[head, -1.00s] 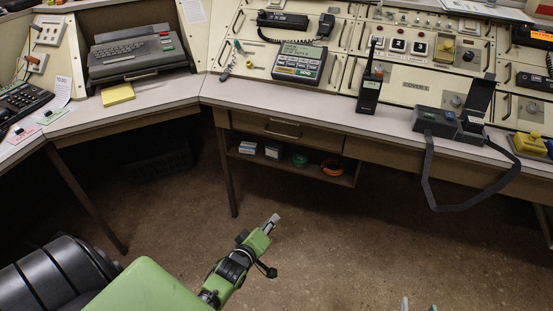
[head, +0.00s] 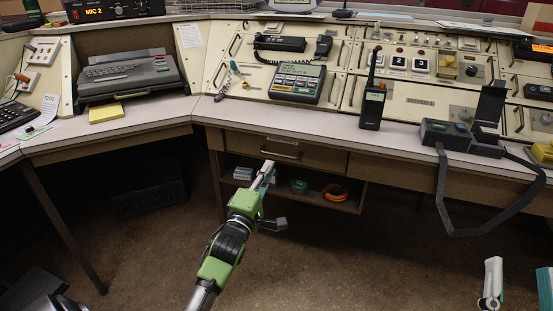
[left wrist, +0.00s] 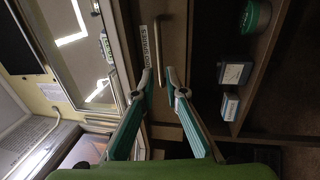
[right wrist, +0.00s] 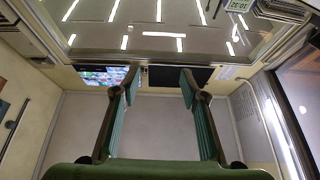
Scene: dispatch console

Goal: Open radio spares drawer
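The drawer (head: 325,158) is a brown front under the desk, closed, with a pale bar handle (head: 280,152). In the left wrist view the handle (left wrist: 159,48) lies just ahead of the fingertips, beside a white label (left wrist: 143,45). My left gripper (head: 267,168) is below the handle's left end. Its fingers are partly drawn together with a narrow gap in the left wrist view (left wrist: 159,72); contact with the handle cannot be told. My right gripper (head: 515,268) is open and empty at the lower right, far from the drawer.
An open shelf under the drawer holds small boxes (head: 243,173), a green roll (head: 299,186) and an orange coil (head: 334,191). A handheld radio (head: 372,107) stands on the desk (head: 210,108). A black strap (head: 440,190) hangs over the desk edge. The floor below is clear.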

